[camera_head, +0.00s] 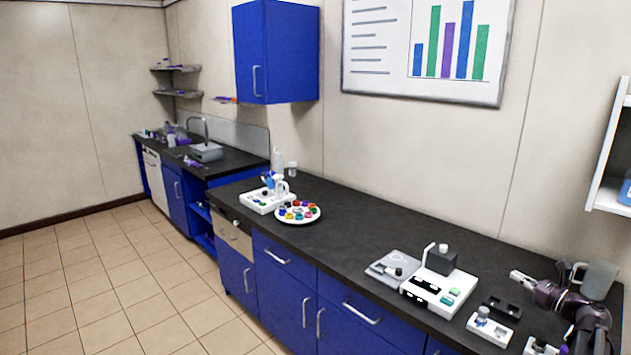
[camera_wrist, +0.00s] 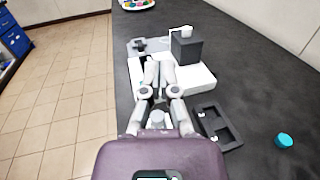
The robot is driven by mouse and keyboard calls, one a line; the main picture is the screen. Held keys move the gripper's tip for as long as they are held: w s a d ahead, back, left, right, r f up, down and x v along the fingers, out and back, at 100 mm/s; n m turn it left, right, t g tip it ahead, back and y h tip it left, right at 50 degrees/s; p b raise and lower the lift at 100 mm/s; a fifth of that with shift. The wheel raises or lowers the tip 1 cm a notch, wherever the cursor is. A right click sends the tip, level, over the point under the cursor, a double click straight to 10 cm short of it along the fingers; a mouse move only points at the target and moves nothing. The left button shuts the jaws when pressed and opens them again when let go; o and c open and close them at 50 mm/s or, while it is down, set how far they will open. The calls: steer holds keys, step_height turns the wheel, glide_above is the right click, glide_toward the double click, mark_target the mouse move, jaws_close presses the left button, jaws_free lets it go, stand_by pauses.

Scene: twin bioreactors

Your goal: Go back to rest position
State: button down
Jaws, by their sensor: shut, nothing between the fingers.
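My gripper (camera_head: 517,277) is at the right of the head view, above the dark counter (camera_head: 390,231), its fingers pointing left. In the wrist view my gripper (camera_wrist: 158,72) has its fingertips close together, with nothing seen between them. Beyond and partly under the fingers is a white device (camera_wrist: 202,77) with a dark block (camera_wrist: 187,48) on top. In the head view this white device (camera_head: 425,295) stands to the left of my gripper, apart from it. The fingers hide part of the device in the wrist view.
A black slotted holder (camera_head: 503,307) lies on the counter near my gripper; it also shows in the wrist view (camera_wrist: 229,144). A teal cap (camera_wrist: 284,140) lies to its right. A round white tray (camera_head: 284,219) of coloured pieces stands farther left. Bare counter lies between.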

steer(key=w+a+m+t+h+b, duration=0.35)
steer(key=w+m+h, duration=0.25)
steer(key=m+h, duration=0.8)
steer(key=a+f+m+g+h+b, duration=0.2)
steer(key=a+f+m+g, duration=0.45)
steer(key=m, duration=0.95)
steer(key=s+a+f+m+g+y+b, duration=0.25)
steer(key=s+a+f+m+g, duration=0.35)
steer(key=a+f, duration=0.4)
steer(key=s+a+f+m+g+y+b, duration=0.1)
steer(key=s+a+f+m+g+y, duration=0.25)
steer(key=s+a+f, duration=0.5)
steer(key=s+a+f+m+g+y+b, duration=0.1)
steer(key=s+a+f+m+g+y, duration=0.2)
steer(key=s+a, duration=0.5)
step_height(320, 180, up, 12)
steer(key=w+a+h+p, duration=0.1)
steer(key=a+p, duration=0.1)
steer(key=p, duration=1)
steer(key=shift+w+n+p, duration=0.25)
steer(key=shift+n+p, duration=0.05)
steer(key=shift+n, duration=0.15)
